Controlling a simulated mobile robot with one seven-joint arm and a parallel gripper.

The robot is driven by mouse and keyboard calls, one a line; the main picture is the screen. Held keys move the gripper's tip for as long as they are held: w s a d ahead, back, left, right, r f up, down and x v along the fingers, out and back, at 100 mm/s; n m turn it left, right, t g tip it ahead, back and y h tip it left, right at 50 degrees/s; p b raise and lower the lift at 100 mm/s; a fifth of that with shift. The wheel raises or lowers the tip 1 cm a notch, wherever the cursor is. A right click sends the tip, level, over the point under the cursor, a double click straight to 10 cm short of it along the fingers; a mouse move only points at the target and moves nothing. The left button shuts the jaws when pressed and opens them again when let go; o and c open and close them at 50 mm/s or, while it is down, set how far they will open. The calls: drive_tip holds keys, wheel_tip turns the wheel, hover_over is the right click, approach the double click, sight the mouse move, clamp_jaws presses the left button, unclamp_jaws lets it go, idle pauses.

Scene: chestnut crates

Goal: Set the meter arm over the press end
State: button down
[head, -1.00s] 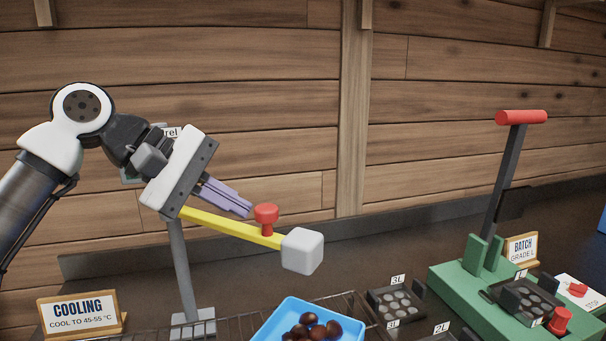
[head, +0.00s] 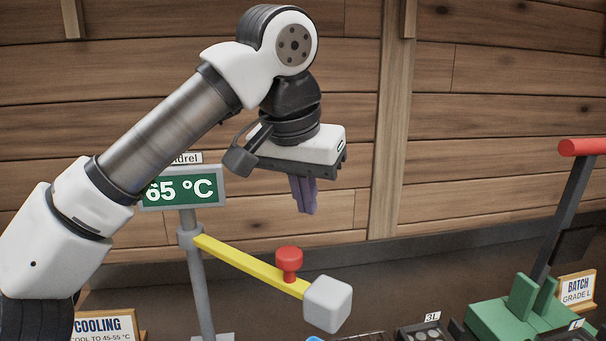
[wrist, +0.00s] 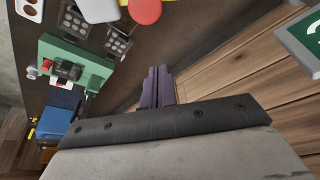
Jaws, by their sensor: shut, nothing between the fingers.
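The meter arm is a yellow bar (head: 245,262) with a red knob (head: 289,262) and a pale grey cube (head: 328,304) at its free end. It reaches right and toward me from a grey post (head: 199,285), over the counter left of the press. The red knob also shows at the top of the wrist view (wrist: 145,11). The green press (head: 500,318), with a dark lever and red handle (head: 583,147), stands at the right; the wrist view shows its base (wrist: 62,52). My gripper (head: 307,208) is shut and empty, pointing down above and behind the knob, apart from it.
A meter display (head: 182,189) on the post reads 65 °C. A small dark mould (head: 425,333) sits between meter arm and press.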

drive_tip(key=s+f, duration=0.1)
drive_tip(key=f, duration=0.1)
drive_tip(key=s+a+f+p, duration=0.1)
drive_tip(key=f, duration=0.1)
drive_tip(key=shift+s, duration=0.2)
idle(0.4)
